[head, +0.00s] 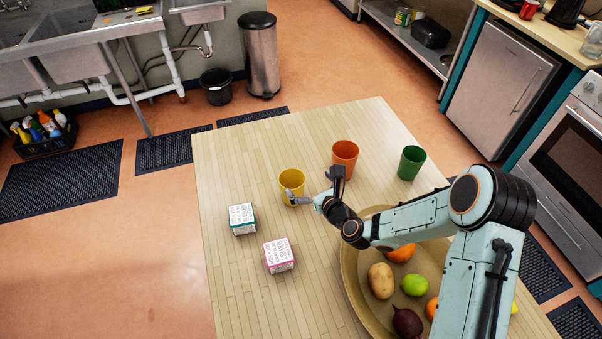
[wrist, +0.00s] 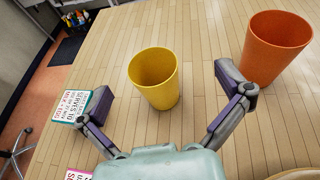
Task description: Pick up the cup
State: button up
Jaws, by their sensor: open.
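Three cups stand upright on the wooden table. The yellow cup (head: 291,184) is on the left, the orange cup (head: 345,156) in the middle and the green cup (head: 411,163) on the right. My gripper (head: 312,187) is open and empty, close to the yellow cup on its near right side. In the wrist view the yellow cup (wrist: 154,78) is ahead, between the lines of the two open fingers (wrist: 168,88), and the orange cup (wrist: 273,48) is beyond the right finger. The green cup is not in the wrist view. The task does not say which cup.
A large round tray (head: 350,275) with fruit and vegetables lies under my arm at the right. A teal-edged box (head: 242,218) and a pink-edged box (head: 279,255) stand left of it. The table (head: 240,165) is clear at its far left.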

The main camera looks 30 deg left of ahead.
aim_at(287, 176)
jog(key=f, duration=0.2)
jog(key=s, duration=0.1)
jog(key=shift+s+a+f+g, duration=0.1)
jog(key=shift+a+f+g, duration=0.2)
jog(key=shift+a+f, duration=0.1)
jog(key=x, duration=0.6)
jog(key=shift+a, duration=0.1)
jog(key=c, duration=1.2)
